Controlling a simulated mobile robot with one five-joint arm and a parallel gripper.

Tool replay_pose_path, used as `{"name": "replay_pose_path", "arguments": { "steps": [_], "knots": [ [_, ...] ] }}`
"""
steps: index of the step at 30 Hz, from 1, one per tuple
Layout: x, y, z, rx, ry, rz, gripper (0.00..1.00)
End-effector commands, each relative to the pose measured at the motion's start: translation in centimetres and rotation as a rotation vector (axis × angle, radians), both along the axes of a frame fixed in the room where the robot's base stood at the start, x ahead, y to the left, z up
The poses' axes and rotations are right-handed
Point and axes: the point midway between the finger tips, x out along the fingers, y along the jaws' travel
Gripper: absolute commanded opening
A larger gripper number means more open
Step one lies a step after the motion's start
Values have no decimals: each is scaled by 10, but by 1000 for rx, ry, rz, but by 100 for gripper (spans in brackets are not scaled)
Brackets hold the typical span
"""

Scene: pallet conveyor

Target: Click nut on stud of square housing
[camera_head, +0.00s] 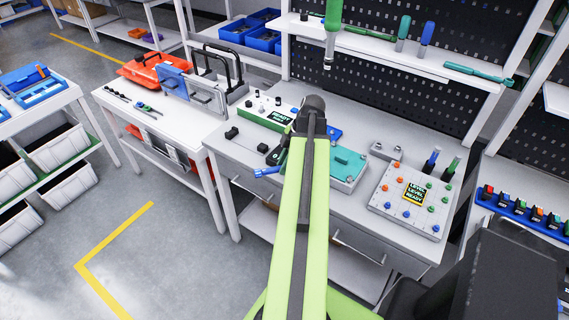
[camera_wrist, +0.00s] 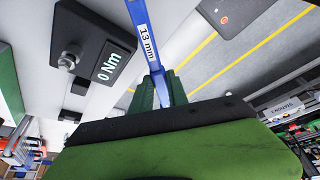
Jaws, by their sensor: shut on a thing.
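My gripper (camera_wrist: 160,88) is shut on a blue wrench (camera_wrist: 138,12) marked "13 mm". The wrench runs upward out of the wrist view, so its far end is not seen. A blue tool end, likely the wrench's, shows left of my arm in the head view (camera_head: 266,171). A dark housing (camera_wrist: 93,42) with a metal stud and nut (camera_wrist: 70,58) and a "0 Nm" display (camera_wrist: 113,62) stands left of the wrench, apart from its visible part. In the head view my arm hides the gripper and part of the bench there.
A teal-topped box (camera_head: 346,165) stands right of my arm. A grey panel (camera_head: 410,203) with coloured knobs lies farther right. A white-and-green box (camera_head: 268,113) reading "READY" is behind. A green tool (camera_head: 332,35) hangs above. Open floor (camera_head: 165,270) lies left of the bench.

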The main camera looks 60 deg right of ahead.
Motion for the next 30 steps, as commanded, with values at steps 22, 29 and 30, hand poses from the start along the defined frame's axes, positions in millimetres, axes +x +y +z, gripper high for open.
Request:
{"name": "replay_pose_path", "arguments": {
  "steps": [22, 29, 30],
  "knots": [
    [5, -3, -2, 0, 0, -42, 0],
    [6, -5, -2, 0, -1, -61, 0],
    [6, -5, -2, 0, -1, -61, 0]
  ]
}}
